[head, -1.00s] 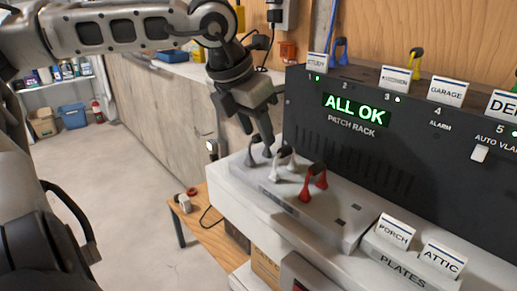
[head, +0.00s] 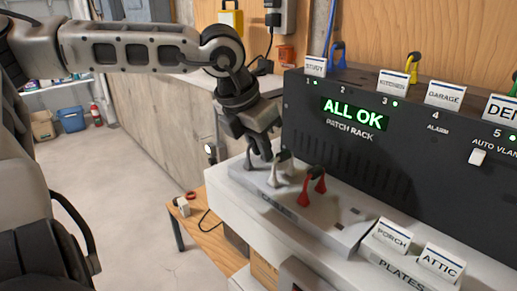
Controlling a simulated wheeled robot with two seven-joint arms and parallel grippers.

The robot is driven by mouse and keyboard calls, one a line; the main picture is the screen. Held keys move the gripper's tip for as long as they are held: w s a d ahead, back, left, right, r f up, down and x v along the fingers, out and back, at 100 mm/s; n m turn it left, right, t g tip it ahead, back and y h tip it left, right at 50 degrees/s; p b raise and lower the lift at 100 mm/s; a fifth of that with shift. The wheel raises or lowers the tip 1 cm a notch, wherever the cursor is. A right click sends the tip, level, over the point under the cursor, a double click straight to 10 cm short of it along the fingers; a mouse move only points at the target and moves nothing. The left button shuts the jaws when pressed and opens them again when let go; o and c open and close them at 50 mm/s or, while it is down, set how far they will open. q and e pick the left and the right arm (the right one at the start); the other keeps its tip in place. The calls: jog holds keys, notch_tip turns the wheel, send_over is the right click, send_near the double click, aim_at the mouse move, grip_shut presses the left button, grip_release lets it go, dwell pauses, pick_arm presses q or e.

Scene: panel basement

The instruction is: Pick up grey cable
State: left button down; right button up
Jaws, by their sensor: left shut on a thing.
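The grey cable (head: 249,158) is at the left end of the light-grey cable tray, mostly hidden by my fingers. A white cable (head: 281,172) and a red cable (head: 313,186) stand in the tray to its right. My left gripper (head: 261,153) points down over the tray's left end and is shut on the grey cable. The cable looks to be still at tray height; whether its ends are clear of the tray I cannot tell. My right gripper is not in view.
The black patch rack (head: 355,150) stands close behind the tray, reading ALL OK. A blue cable (head: 338,54) and a yellow cable (head: 412,68) are on it. A plates holder (head: 395,259) is at front right. A low wooden table (head: 209,222) stands left below.

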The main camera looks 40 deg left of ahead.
pick_arm(q)
jog(key=shift+r, duration=0.5)
notch_tip(320, 180, up, 2)
jog(key=shift+r, duration=0.25)
jog(key=s+d+r, duration=0.8)
jog(key=s+r, duration=0.1)
jog(key=s, duration=0.2)
jog(key=shift+s+r+b, duration=0.25)
jog(key=shift+b, duration=0.15)
